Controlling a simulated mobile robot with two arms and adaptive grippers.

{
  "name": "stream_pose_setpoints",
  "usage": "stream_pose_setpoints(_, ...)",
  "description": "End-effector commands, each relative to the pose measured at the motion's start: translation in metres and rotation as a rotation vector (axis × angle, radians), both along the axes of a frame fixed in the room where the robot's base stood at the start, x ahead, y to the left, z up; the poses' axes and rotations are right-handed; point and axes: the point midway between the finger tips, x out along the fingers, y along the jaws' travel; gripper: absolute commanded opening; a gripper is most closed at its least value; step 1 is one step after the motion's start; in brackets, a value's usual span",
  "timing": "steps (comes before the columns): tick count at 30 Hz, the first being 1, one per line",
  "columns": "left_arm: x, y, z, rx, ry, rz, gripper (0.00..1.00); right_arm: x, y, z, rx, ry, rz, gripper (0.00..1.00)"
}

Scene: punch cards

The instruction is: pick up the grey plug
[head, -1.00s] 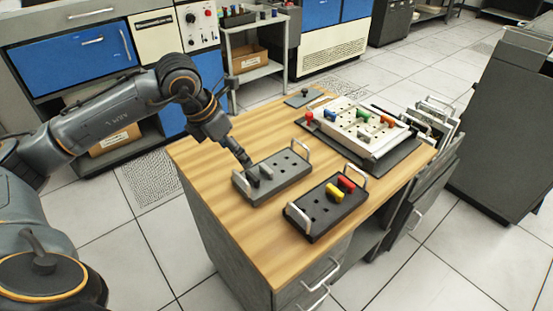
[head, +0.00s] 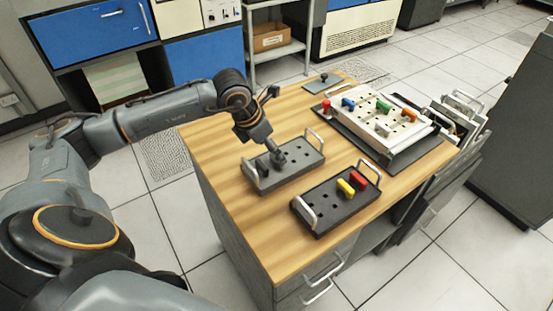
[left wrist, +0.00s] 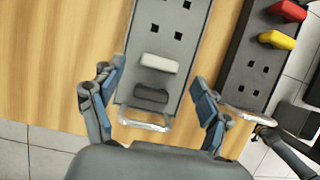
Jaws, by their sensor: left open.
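The grey plug (left wrist: 158,62) is a light grey rounded block standing in the grey tray (left wrist: 181,52) in the left wrist view. A black plug (left wrist: 150,96) sits beside it, nearer the tray's end handle. My left gripper (left wrist: 157,76) is open, with its blue-padded fingers apart on either side of the tray end; nothing is held. In the head view my left gripper (head: 278,157) is low over the grey tray (head: 296,169), and the grey plug is mostly hidden by it.
A dark tray (head: 322,211) with a yellow plug (head: 345,187) and a red plug (head: 359,180) stands at the front right. A white panel (head: 366,121) with several coloured plugs lies behind. The grey tray's wire handles stand up at both ends. Bare wood (head: 215,140) lies to the left.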

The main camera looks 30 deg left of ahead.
Motion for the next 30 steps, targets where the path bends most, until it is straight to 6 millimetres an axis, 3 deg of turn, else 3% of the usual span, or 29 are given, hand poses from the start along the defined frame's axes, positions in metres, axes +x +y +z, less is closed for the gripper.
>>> stream_pose_setpoints(7, 0.009, -0.005, -0.034, -0.002, 0.003, 0.0, 0.76, 0.01, 0.001, 0.011, 0.002, -0.016, 0.001, 0.4)
stream_pose_setpoints(16, 0.012, -0.005, -0.041, -0.001, 0.0, 0.0, 0.76, 0.004, 0.002, 0.011, 0.003, -0.008, 0.001, 0.4)
stream_pose_setpoints(17, 0.011, -0.005, -0.041, -0.001, 0.0, 0.0, 0.74, 0.004, 0.002, 0.011, 0.003, -0.006, 0.001, 0.4)
stream_pose_setpoints(24, 0.011, -0.005, -0.04, 0.0, 0.001, 0.0, 0.29, 0.0, 0.003, 0.011, 0.004, -0.001, 0.0, 0.4)
stream_pose_setpoints(30, 0.011, -0.005, -0.04, 0.0, 0.001, 0.0, 0.29, 0.0, 0.004, 0.011, 0.004, -0.001, 0.0, 0.4)
